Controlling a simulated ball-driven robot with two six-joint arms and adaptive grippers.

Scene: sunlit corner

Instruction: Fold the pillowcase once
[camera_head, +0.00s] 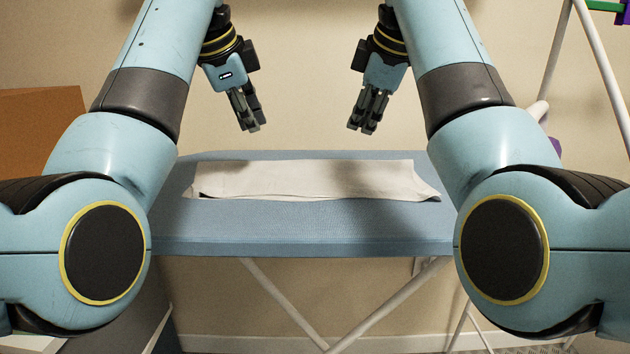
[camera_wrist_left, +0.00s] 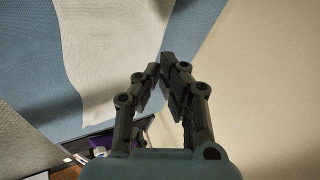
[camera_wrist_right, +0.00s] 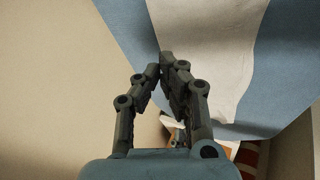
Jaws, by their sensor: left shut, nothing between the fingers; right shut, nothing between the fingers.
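The pillowcase (camera_head: 300,180) is a cream cloth lying as a long, narrow strip across the blue ironing board (camera_head: 300,228) in the head view. A lower layer edges out at its left and right ends, so it looks folded over lengthwise. My left gripper (camera_head: 249,127) is shut and empty, above and behind the board. My right gripper (camera_head: 364,128) is shut and empty, above and behind the board to the right. The pillowcase also shows in the left wrist view (camera_wrist_left: 105,50) and the right wrist view (camera_wrist_right: 205,45), apart from the fingers.
The board stands on white crossed legs (camera_head: 290,305) before a beige wall (camera_head: 310,60). A brown box (camera_head: 40,130) is at the left. A white rack (camera_head: 600,70) stands at the right. The board's front part is bare.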

